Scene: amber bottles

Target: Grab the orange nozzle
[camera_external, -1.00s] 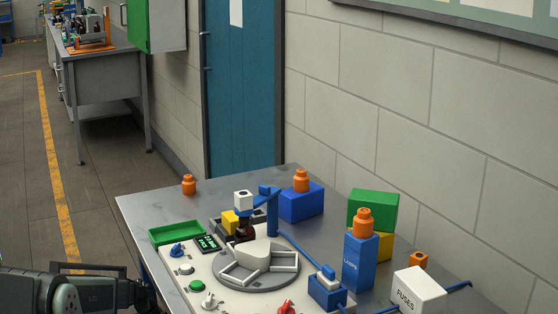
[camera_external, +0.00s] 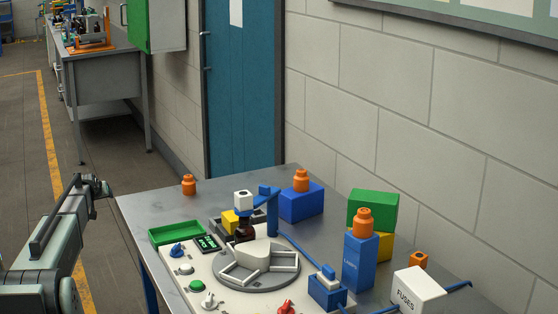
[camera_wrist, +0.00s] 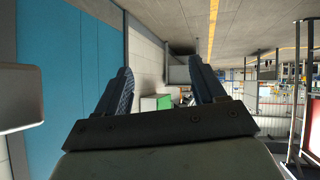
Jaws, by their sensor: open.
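Several orange pieces stand on the grey table in the external view, and I cannot tell for sure which is the nozzle. One orange piece (camera_external: 189,185) stands alone at the back left. A second orange piece (camera_external: 301,181) sits on a blue box, and a third orange piece (camera_external: 363,222) tops a tall blue box. A small orange block with a dark opening (camera_external: 419,260) is at the right. My gripper (camera_external: 97,187) is raised left of the table, apart from all of them. In the wrist view my gripper (camera_wrist: 162,66) is open and empty, with no orange piece visible.
A white panel (camera_external: 196,270) with knobs and a grey turntable (camera_external: 255,281) fills the table's middle. A green tray (camera_external: 176,234), a green box (camera_external: 373,210) and a white FUSES box (camera_external: 417,288) stand around it. Bare tabletop (camera_external: 150,205) surrounds the back-left orange piece.

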